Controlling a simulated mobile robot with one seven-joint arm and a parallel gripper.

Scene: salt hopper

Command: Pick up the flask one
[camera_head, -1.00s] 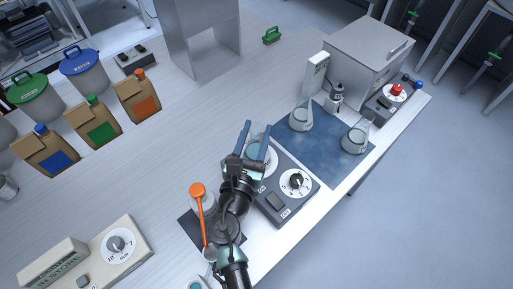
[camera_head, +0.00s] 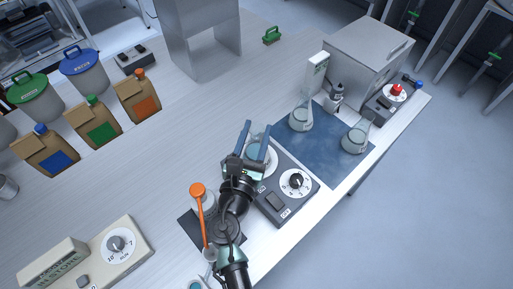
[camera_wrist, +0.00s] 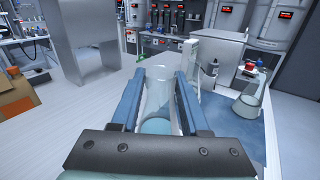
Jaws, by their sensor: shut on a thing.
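My gripper (camera_head: 257,142) is over the dark hot plate (camera_head: 301,185) with its knob. In the wrist view my gripper (camera_wrist: 160,95) has its two blue fingers on either side of a clear flask (camera_wrist: 157,88) and is shut on it. Pale blue liquid shows low in this flask. In the head view the held flask (camera_head: 261,151) is mostly hidden by the fingers and wrist. I cannot tell whether its base touches the plate. Two other flasks, one (camera_head: 301,117) at the left and one (camera_head: 355,138) at the right, stand on the blue mat (camera_head: 325,160).
A small bottle (camera_head: 336,92) and a white upright box (camera_head: 317,72) stand behind the mat. A grey cabinet (camera_head: 366,52) and a control box with a red button (camera_head: 397,90) are at the far right. An orange-handled item (camera_head: 198,190) is close to my arm. The table's middle left is clear.

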